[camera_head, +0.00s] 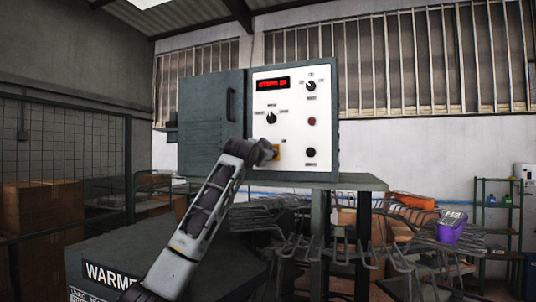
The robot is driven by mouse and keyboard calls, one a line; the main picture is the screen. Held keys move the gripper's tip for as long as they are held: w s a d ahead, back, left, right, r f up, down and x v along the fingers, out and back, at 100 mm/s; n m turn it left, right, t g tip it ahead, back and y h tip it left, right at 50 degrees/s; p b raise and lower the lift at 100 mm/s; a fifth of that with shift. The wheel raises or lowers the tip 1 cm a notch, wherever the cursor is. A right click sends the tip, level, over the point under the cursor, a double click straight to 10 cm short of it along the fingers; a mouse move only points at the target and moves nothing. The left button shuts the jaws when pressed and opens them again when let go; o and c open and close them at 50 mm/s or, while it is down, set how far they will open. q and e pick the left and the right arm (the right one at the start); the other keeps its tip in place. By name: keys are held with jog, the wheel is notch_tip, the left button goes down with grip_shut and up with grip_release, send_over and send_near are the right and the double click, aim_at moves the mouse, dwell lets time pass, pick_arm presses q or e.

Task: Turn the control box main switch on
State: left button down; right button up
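The control box (327,120) is a grey cabinet with a white front panel, standing on a grey-green stand. A yellow plate (276,157) with a dark switch is low on the left of the panel; I take it for the main switch. My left arm reaches up from the lower left, and its gripper (269,152) is at this plate, covering part of it. The fingers are too small and dark to tell open from shut, or whether they touch the switch. The switch's position is hidden. The red display (273,84) above is lit. My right gripper is out of view.
The panel also has a selector knob (271,118), an upper knob (311,86), a red button (312,121) and a black button (311,152). A grey door (205,125) adjoins it on the left. A metal rack (400,245) with a purple item (452,228) stands at lower right.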

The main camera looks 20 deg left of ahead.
pick_arm(q)
jog(key=shift+m, duration=0.7)
jog(key=c, duration=1.5)
grip_release()
jog(key=s, duration=1.2)
jog(key=shift+a, duration=0.2)
jog(key=shift+f, duration=0.1)
